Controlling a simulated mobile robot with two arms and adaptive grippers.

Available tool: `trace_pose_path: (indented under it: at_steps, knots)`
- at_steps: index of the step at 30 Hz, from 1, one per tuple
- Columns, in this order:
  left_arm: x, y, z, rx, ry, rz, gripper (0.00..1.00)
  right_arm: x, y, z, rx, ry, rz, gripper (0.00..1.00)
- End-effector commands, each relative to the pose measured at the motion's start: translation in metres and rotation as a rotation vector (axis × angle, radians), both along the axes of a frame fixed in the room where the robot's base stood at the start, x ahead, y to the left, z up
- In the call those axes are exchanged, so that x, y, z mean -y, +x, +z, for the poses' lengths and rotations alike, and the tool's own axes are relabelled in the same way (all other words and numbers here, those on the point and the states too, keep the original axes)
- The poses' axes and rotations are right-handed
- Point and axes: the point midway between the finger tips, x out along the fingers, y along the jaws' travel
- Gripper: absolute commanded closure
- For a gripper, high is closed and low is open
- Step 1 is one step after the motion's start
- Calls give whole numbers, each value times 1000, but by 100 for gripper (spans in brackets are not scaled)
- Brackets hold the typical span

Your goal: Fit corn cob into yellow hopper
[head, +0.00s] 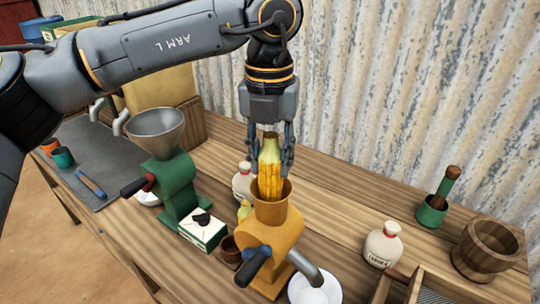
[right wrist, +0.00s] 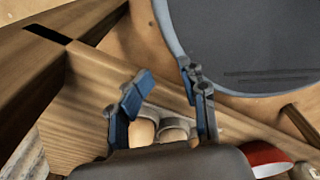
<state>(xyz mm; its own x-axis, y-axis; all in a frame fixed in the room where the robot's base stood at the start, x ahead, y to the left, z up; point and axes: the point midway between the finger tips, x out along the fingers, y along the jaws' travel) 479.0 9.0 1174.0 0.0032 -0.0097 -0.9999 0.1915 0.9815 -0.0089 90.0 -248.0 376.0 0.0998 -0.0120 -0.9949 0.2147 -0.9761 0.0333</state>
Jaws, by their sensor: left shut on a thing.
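The corn cob (head: 269,183), yellow with a pale green top, stands roughly upright in my left gripper (head: 272,165). The gripper is shut on its upper part, one finger on each side. The cob's lower end is at the mouth of the yellow hopper (head: 271,213), which sits on a yellow mill (head: 268,240). The hopper's front wall hides the tip, so I cannot tell how deep it sits. My right gripper (right wrist: 165,108) shows only in the right wrist view, its fingers apart with nothing held between them.
A green mill (head: 178,185) with a grey hopper (head: 156,130) stands left of the yellow one. A white bowl (head: 314,288) sits under the spout. A white bottle (head: 383,245), a green mortar (head: 432,212) and a wooden bowl (head: 486,248) are on the right. Corrugated metal (head: 400,100) closes the back.

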Motion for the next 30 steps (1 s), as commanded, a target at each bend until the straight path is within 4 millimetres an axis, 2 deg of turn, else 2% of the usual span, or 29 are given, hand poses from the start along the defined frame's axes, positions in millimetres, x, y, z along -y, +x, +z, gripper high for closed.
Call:
trace_pose_path:
  at_steps: [17,28,30]
  knots:
    - [0,0,-3,0,0,0,98,-1,-1,-3,-4,1,-1,60]
    - [0,0,-11,0,0,0,98,0,-1,-10,-5,0,0,60]
    - [0,0,-13,0,0,0,98,-5,-5,-12,-11,6,0,60]
